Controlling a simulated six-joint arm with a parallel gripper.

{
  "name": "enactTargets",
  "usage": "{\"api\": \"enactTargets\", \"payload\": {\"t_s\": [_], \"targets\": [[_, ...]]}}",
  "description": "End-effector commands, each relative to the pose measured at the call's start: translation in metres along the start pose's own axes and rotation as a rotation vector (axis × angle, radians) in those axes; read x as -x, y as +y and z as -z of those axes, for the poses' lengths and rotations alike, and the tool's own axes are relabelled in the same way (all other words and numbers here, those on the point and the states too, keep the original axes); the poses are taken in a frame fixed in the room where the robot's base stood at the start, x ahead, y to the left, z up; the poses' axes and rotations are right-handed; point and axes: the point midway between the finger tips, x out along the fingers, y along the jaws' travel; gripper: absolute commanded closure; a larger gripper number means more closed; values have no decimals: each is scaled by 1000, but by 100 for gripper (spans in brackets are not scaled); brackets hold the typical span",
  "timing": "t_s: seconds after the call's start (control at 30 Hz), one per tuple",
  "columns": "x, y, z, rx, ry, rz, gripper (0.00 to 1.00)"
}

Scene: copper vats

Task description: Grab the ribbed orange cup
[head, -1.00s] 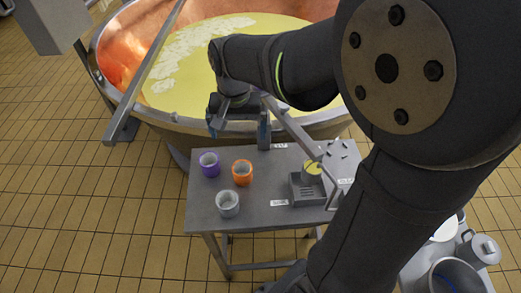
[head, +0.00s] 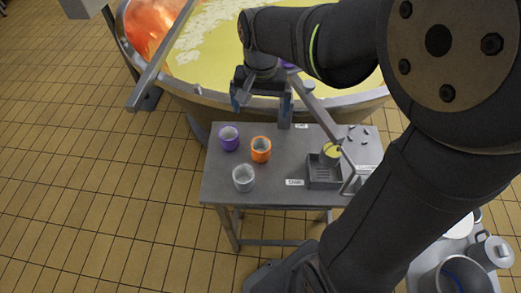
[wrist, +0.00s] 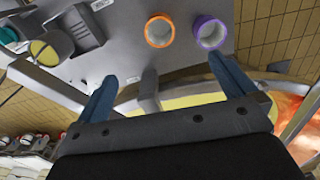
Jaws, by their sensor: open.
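The orange cup (head: 261,149) stands upright on the grey metal table (head: 225,187), in the middle of a group of cups; its ribs are too small to make out. It also shows in the wrist view (wrist: 159,31), at the top, beyond the fingertips. My gripper (head: 262,103) is open and empty, above the table's far edge next to the vat. In the wrist view its two blue fingers (wrist: 162,75) are spread wide, with the orange cup ahead of the gap between them and apart from both.
A purple cup (head: 229,139) stands left of the orange cup, and a grey cup (head: 244,178) in front. A dark tray (head: 322,174) with a yellow-topped item (head: 331,151) is to the right. A post (head: 285,112) rises at the table's far edge. The copper vat (head: 190,91) lies behind.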

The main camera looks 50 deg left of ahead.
Motion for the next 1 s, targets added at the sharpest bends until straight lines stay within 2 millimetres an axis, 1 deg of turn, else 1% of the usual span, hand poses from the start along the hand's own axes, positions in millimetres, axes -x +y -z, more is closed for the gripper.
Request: {"api": "enactTargets", "payload": {"t_s": [0.33, 0.37, 0.4, 0.47, 0.5, 0.8, 0.87, 1.0], "targets": [[0, 0, 0, 0, 0, 0, 0], [0, 0, 0, 0, 0, 0, 4], [0, 0, 0, 0, 0, 0, 12], [0, 0, 0, 0, 0, 0, 24], [0, 0, 0, 0, 0, 0, 26], [-1, 0, 1, 25, 0, 0, 26], [-3, 1, 2, 75, -1, -1, 26], [-10, 2, 8, 256, -2, -1, 26]]}}
